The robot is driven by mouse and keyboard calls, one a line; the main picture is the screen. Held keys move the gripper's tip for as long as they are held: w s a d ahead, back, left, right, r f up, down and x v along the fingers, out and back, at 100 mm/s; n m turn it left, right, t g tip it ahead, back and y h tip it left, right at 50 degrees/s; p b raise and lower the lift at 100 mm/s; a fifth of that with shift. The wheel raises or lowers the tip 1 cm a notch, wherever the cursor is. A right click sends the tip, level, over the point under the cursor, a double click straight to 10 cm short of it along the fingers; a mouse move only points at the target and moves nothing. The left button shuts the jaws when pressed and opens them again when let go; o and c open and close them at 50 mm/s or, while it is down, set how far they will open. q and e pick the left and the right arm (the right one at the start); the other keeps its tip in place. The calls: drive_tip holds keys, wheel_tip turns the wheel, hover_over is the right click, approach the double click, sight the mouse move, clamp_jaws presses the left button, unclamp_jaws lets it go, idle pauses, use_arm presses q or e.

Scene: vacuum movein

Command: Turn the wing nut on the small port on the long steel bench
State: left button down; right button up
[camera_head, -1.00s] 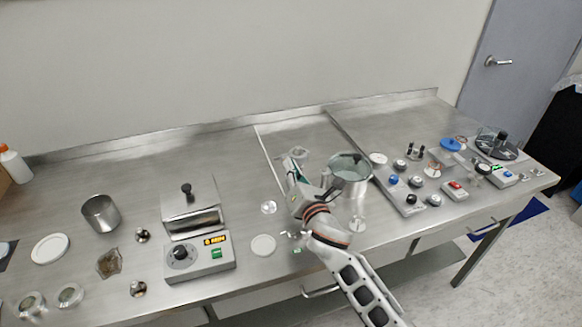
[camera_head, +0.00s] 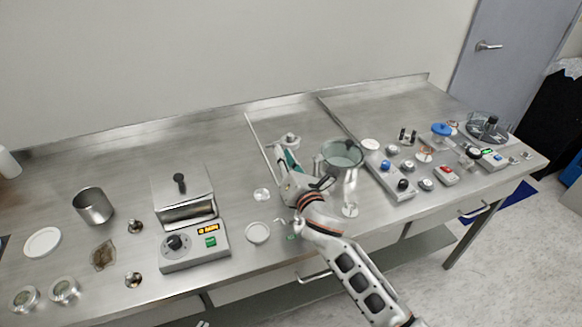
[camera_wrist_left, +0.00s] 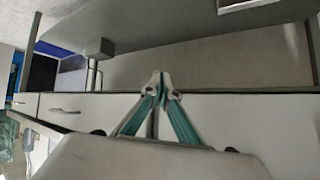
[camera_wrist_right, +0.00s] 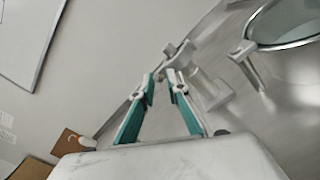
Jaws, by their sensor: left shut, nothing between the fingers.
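A small grey port with a wing-shaped piece at its end (camera_wrist_right: 180,52) stands just past my right fingertips in the right wrist view. In the head view, a small round metal fitting (camera_head: 290,139) lies just beyond the right gripper (camera_head: 283,155); I cannot tell whether it is the same piece. In the right wrist view the right gripper (camera_wrist_right: 161,78) has a narrow gap between its teal-backed fingers, with nothing clearly held. My left gripper (camera_wrist_left: 159,75) is shut and empty in the left wrist view, facing the front of the bench.
A steel vessel with a wide round top (camera_head: 340,155) stands right of the right gripper. The long steel bench (camera_head: 225,118) is bare along the back. A hotplate-like unit (camera_head: 196,246) stands left, and control boxes with knobs (camera_head: 392,180) stand right. Drawer fronts (camera_wrist_left: 70,106) face the left gripper.

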drive_tip(key=v, duration=1.1)
drive_tip(key=shift+s, duration=0.15)
